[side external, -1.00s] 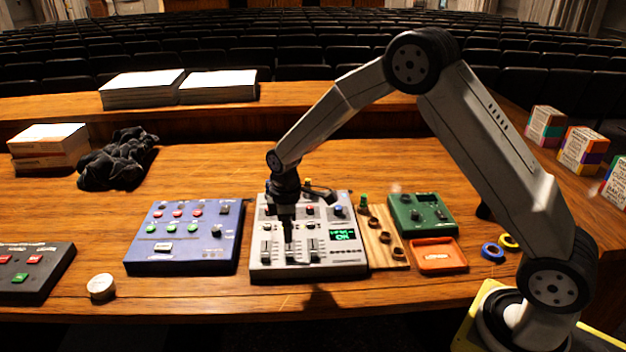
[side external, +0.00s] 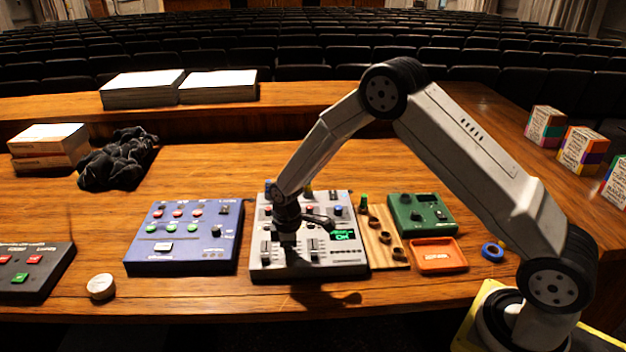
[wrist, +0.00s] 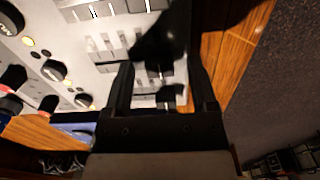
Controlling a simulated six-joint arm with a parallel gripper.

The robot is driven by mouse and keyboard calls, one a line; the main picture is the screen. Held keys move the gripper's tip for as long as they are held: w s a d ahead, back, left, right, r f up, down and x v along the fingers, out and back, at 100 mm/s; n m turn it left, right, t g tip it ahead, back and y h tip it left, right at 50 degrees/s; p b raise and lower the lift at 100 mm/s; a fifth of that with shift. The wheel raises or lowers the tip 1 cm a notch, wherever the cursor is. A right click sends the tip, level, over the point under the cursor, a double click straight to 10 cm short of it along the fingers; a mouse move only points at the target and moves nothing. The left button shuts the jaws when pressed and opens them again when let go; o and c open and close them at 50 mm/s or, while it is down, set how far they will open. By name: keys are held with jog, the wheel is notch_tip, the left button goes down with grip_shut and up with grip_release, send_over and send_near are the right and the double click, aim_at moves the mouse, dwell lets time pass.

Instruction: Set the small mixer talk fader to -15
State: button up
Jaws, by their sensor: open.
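The small mixer (side external: 340,259) is the light grey panel in the middle of the desk, with knobs, several faders and a lit green display (side external: 343,235) whose text is too small to read. My gripper (side external: 288,245) is low over its fader area and hides part of it. A left fader (side external: 265,250) and a right fader (side external: 314,247) show on either side. In the wrist view my gripper (wrist: 162,80) is open, its fingers spread around dark fader caps (wrist: 168,97) on the mixer panel (wrist: 85,45). I cannot tell which fader is talk, or whether the fingers touch a cap.
A blue control box (side external: 185,250) stands close on the left. The desk behind the mixer is clear.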

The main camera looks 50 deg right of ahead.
grip_shut()
dwell(1.5)
